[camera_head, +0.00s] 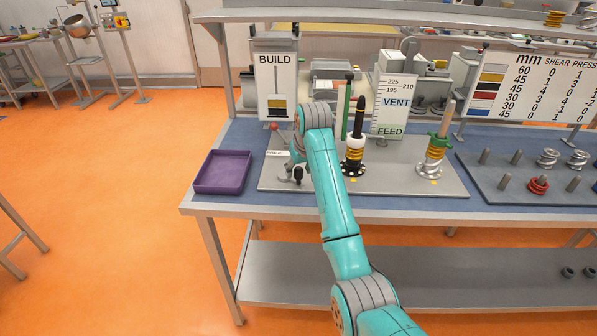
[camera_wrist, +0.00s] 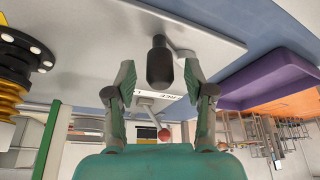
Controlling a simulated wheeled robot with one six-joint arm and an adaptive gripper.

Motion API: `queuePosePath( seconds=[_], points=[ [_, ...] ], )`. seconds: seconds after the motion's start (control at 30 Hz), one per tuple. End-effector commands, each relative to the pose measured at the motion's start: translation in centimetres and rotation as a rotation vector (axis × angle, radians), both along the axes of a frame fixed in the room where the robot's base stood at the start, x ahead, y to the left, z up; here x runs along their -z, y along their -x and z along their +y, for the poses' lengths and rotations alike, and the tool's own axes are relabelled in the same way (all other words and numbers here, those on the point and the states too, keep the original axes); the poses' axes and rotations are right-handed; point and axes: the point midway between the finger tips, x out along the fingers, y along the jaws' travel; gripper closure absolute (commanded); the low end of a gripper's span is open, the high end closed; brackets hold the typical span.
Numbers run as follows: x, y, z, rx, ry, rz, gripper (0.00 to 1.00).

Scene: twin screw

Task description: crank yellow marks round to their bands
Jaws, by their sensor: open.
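A grey base plate (camera_head: 400,192) carries two upright screw posts. The left post (camera_head: 356,142) has a black tip, yellow rings and a black flange with white dots. The right post (camera_head: 435,150) has a pale tip, a green collar and yellow rings. Small yellow marks (camera_head: 434,182) lie on the plate near the posts. A black crank knob (camera_head: 298,174) stands at the plate's left end. In the wrist view the knob (camera_wrist: 160,63) sits between the fingertips of my open gripper (camera_wrist: 160,78), with gaps showing on both sides. My arm hides part of the crank in the head view.
A purple tray (camera_head: 222,172) lies left of the plate. A red ball-topped lever (camera_head: 274,127) stands behind the crank. BUILD (camera_head: 277,85) and VENT/FEED (camera_head: 394,105) signs stand behind. A pegged rack (camera_head: 530,178) with rings is at right.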

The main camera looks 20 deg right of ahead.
Motion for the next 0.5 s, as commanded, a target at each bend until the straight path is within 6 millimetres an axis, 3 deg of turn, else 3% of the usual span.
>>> queuePosePath(
  seconds=[0.17, 0.47, 0.5],
  points=[
    [1.13, -0.45, 0.07, 0.000, 0.000, 0.000, 0.46],
    [1.28, -0.54, 0.07, 0.000, 0.000, -0.001, 0.46],
    [1.27, -0.54, 0.07, 0.000, 0.000, -0.001, 0.54]
  ],
)
